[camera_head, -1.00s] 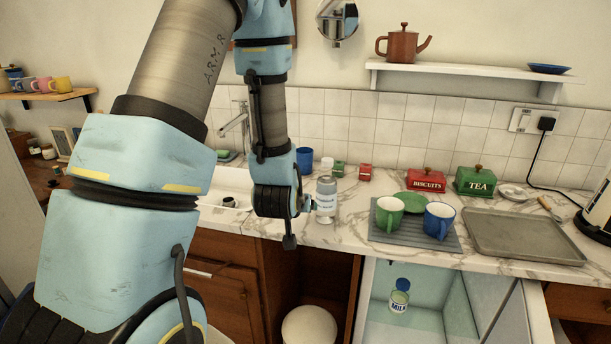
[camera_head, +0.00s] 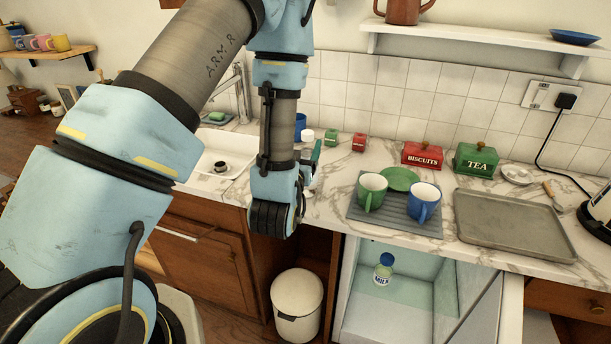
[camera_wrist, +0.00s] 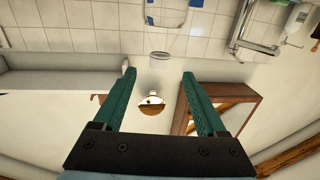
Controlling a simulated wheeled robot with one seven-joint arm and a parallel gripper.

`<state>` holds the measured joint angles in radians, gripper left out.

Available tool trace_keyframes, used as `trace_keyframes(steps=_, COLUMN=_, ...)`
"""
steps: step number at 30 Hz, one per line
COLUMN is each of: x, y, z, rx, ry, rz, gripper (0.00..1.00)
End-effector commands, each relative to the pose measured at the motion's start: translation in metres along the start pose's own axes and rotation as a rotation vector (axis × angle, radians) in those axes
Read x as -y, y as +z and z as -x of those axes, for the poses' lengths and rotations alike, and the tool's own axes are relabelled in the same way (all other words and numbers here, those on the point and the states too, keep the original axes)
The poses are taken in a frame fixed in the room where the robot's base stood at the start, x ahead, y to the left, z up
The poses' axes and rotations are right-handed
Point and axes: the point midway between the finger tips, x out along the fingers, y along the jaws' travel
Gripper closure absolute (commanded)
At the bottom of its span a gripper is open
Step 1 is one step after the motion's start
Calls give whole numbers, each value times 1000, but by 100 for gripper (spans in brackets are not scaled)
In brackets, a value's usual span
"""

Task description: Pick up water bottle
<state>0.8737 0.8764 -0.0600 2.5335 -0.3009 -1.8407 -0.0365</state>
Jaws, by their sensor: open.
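The water bottle is mostly hidden behind my wrist and gripper in the head view; a pale sliver (camera_head: 310,178) beside the wrist on the counter appears to be part of it. My gripper (camera_head: 316,152) is over the counter's front area, with a teal finger showing at its right side. In the wrist view my gripper (camera_wrist: 159,75) has its two teal fingers spread wide, with nothing held between them. I cannot clearly make out the bottle in the wrist view.
Right of my gripper are a green mug (camera_head: 371,191) and a blue mug (camera_head: 423,202) on a grey mat, then a metal tray (camera_head: 510,222). Red and green tins stand behind. The sink (camera_head: 205,155) is left. Below, an open fridge compartment (camera_head: 375,310) holds a milk bottle (camera_head: 383,269).

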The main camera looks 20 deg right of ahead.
Motion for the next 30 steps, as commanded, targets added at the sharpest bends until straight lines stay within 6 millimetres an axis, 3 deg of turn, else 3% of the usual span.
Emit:
trace_keyframes(steps=14, x=1, y=4, z=-15, rx=-4, ry=1, rz=-1, gripper=26)
trace_keyframes(steps=17, x=1, y=-4, z=-29, rx=0, ry=1, rz=-2, gripper=26)
trace_keyframes(steps=26, x=1, y=-2, z=-50, rx=1, ry=0, rz=-3, gripper=26)
trace_keyframes(steps=30, x=1, y=-1, z=-68, rx=2, ry=0, rz=-3, gripper=26)
